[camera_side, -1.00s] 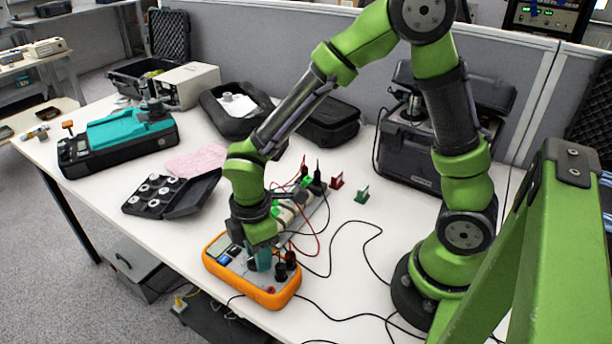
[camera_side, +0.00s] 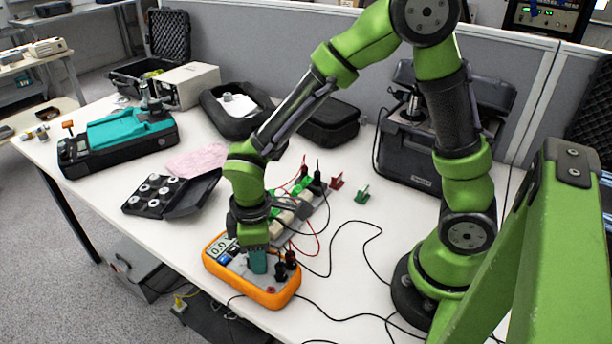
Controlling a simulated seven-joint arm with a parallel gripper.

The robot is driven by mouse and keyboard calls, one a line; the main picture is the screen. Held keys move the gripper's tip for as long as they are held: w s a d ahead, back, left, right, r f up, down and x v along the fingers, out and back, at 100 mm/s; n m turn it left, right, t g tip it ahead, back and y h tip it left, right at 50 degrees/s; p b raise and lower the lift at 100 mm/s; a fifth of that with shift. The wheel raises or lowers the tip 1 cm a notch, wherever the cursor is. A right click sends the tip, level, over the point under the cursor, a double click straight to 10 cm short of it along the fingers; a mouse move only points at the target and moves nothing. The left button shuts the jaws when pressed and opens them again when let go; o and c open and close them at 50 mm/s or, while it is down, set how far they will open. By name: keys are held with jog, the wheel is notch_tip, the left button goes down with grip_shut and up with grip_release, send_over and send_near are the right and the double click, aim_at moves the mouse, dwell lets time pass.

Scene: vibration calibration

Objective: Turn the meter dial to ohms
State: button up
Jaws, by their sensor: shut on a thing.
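The orange and grey meter (camera_side: 262,296) lies face up near the front edge of the white table. Its display (camera_side: 218,248) is lit and shows digits that look like 0.0, with a symbol I cannot read clearly. My gripper (camera_side: 257,262) points down over the middle of the meter and is shut on the meter dial. The dial itself is hidden behind the teal fingers. Black plugs (camera_side: 287,262) stand in the meter just right of my gripper.
Black and red leads (camera_side: 345,225) run over the table right of the meter. A strip with green and pale blocks (camera_side: 300,208) lies behind it. A black case with round pieces (camera_side: 158,192) sits left, beside a pink cloth (camera_side: 197,160). A teal device (camera_side: 118,130) stands farther left.

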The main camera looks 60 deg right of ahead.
jog(key=o, duration=1)
notch_tip(320, 180, up, 17)
jog(key=shift+a, duration=0.1)
